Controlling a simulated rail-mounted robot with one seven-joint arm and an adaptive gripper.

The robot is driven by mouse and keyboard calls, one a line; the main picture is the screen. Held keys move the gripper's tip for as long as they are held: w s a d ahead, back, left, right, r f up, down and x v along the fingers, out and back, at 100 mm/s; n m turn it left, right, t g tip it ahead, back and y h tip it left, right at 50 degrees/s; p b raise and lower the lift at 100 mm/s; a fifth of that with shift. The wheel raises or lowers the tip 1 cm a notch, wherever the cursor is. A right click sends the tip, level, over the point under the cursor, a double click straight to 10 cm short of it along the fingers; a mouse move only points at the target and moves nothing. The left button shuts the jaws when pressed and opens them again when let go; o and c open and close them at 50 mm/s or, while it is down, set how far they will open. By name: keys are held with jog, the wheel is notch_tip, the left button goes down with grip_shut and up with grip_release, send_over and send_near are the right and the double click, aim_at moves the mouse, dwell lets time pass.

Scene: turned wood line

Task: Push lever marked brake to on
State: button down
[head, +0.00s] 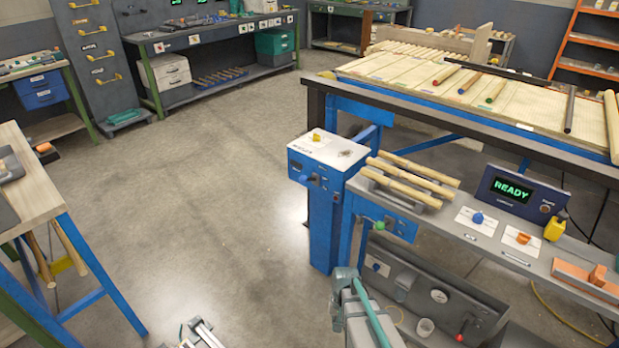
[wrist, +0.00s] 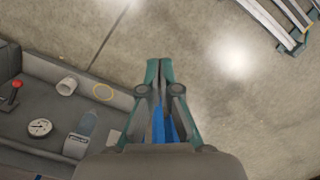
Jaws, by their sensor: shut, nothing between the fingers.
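A lever with a green knob (head: 379,226) stands at the front of the blue and grey machine in the head view. A second lever with a red knob (head: 460,337) stands in the low grey trough; it also shows at the left of the wrist view (wrist: 15,86). The markings are too small to read, so I cannot tell which lever is the brake or its setting. My gripper (wrist: 159,68) is shut and empty, with its fingertips together over bare floor in the wrist view. It is clear of the red-knobbed lever, to its right.
The trough (wrist: 110,95) holds a round gauge (head: 438,296) and a white cup (head: 425,327). Above it a shelf carries turned wooden pieces (head: 410,180), a READY display (head: 510,190), a blue knob (head: 478,218) and an orange knob (head: 523,238). Open floor (head: 200,200) lies to the left.

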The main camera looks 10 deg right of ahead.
jog(key=w+d+r+m+t, duration=0.1)
jog(key=w+r+m, duration=0.4)
jog(key=w+r, duration=0.7)
jog(key=w+d+r+m+t+y+b, duration=0.1)
jog(key=w+r+m+t, duration=0.3)
jog(key=w+r, duration=0.9)
jog(key=w+d+r+m+t, duration=0.3)
jog(key=w+r+m, duration=0.2)
jog(key=w+r, duration=0.7)
jog(key=shift+w+r+m+y, duration=0.3)
jog(key=shift+w+y, duration=0.1)
jog(key=shift+w, duration=0.15)
jog(key=shift+d, duration=0.1)
jog(key=p, duration=0.1)
send_near(308, 180)
notch_tip(308, 180, down, 3)
jog(key=w+d, duration=0.1)
jog(key=d, duration=0.1)
jog(key=a, duration=0.1)
jog(key=w+a+f+p, duration=0.1)
jog(key=a, duration=0.1)
jog(key=shift+w+a, duration=0.2)
jog(key=shift+w, duration=0.05)
